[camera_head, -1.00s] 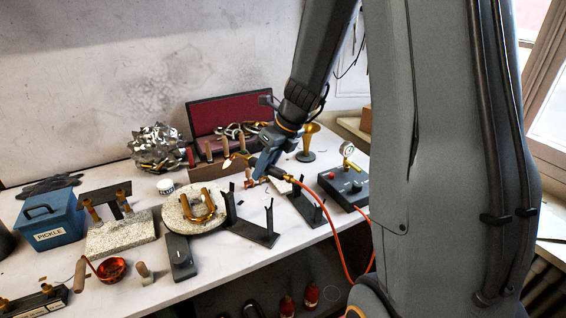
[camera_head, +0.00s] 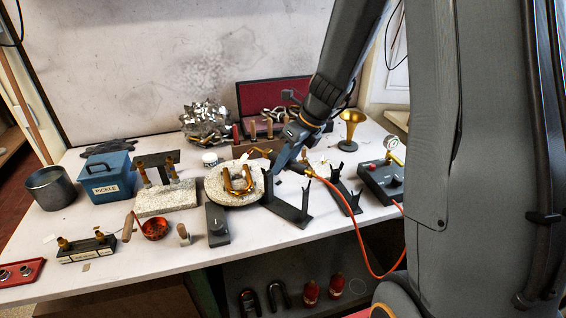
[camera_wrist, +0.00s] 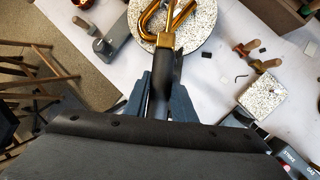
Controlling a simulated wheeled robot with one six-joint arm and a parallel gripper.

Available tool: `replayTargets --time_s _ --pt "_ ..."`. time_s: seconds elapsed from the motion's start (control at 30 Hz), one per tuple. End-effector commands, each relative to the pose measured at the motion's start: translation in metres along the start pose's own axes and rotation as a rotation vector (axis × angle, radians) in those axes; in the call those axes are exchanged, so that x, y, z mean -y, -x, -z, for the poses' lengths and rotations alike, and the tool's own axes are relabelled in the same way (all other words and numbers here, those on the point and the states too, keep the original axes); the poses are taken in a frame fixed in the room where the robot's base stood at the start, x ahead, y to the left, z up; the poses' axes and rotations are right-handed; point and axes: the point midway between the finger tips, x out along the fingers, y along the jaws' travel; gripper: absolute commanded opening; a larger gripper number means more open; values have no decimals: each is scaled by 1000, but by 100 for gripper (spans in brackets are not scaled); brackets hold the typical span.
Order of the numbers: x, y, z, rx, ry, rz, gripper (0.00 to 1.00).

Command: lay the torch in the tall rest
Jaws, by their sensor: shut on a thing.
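My gripper (camera_head: 283,163) is shut on the torch, above the bench. The torch's brass nozzle (camera_head: 259,152) points left, over the back of the round speckled soldering disc. Its hose end (camera_head: 311,172) points right, with an orange hose running from it. The wrist view shows the torch (camera_wrist: 161,87) gripped between the jaws (camera_wrist: 164,98), its brass part over the disc. A black forked rest (camera_head: 287,209) with the taller-looking posts stands below and in front of the torch. A lower-looking forked rest (camera_head: 347,196) stands to its right. The torch appears clear of both.
The speckled disc (camera_head: 213,187) bears a brass U-tube (camera_head: 238,187). A grey box (camera_head: 216,226) stands in front. The gauge box (camera_head: 383,185) and brass bell (camera_head: 351,122) are at the right. Wooden-handled tools (camera_head: 268,128) stand behind. The hose hangs over the front edge.

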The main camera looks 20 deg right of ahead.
Motion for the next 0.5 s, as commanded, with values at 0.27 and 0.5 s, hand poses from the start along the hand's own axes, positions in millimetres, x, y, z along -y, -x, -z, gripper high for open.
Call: replayTargets --time_s 0.27,0.5 --pt "5 -23 9 0 1 0 1" --pt "9 -40 16 1 0 0 1"
